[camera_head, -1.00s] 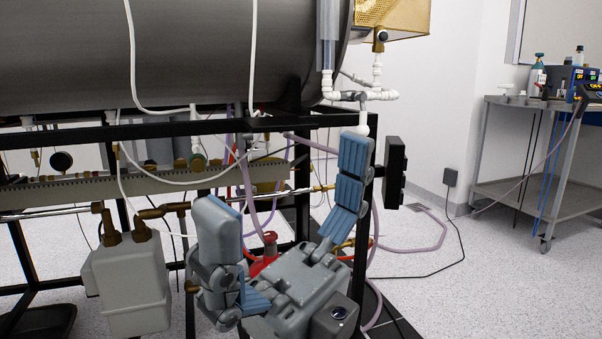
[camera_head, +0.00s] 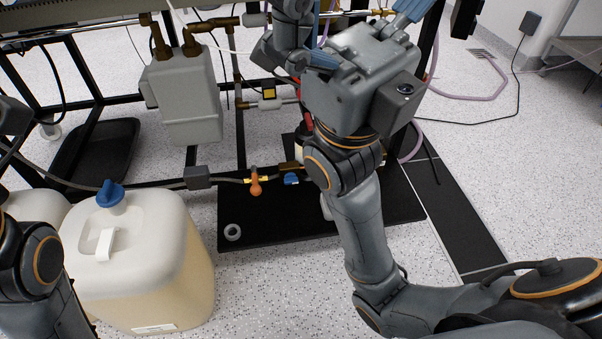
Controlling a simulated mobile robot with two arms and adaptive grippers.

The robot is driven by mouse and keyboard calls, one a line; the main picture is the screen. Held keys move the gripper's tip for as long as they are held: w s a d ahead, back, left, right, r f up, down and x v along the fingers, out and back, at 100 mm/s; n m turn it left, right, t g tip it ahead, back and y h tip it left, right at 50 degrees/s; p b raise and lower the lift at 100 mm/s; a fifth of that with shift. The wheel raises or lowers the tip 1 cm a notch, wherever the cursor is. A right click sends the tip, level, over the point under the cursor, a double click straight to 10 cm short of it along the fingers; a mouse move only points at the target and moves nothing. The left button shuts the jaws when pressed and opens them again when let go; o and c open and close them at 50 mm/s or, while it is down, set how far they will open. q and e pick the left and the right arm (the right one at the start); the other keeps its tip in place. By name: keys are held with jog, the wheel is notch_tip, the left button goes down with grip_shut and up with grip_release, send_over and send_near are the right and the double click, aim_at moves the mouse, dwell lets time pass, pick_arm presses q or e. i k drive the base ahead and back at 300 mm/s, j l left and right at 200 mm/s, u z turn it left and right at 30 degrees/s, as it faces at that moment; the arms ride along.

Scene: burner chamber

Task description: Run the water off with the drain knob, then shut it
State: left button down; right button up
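Low on the black frame, a pipe carries an orange-handled valve (camera_head: 255,183) and, just right of it, a small blue knob (camera_head: 291,179). I cannot tell which of these is the drain knob, or whether either is open. My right gripper (camera_head: 352,12) is at the top centre, above and to the right of both knobs and apart from them.
A large pale jug (camera_head: 165,245) with a blue cap stands on the floor at lower left. A grey box (camera_head: 182,100) hangs from the frame's piping. Open floor lies at right.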

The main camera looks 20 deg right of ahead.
aim_at(291, 178)
jog(key=z, duration=0.8)
jog(key=k, duration=0.75)
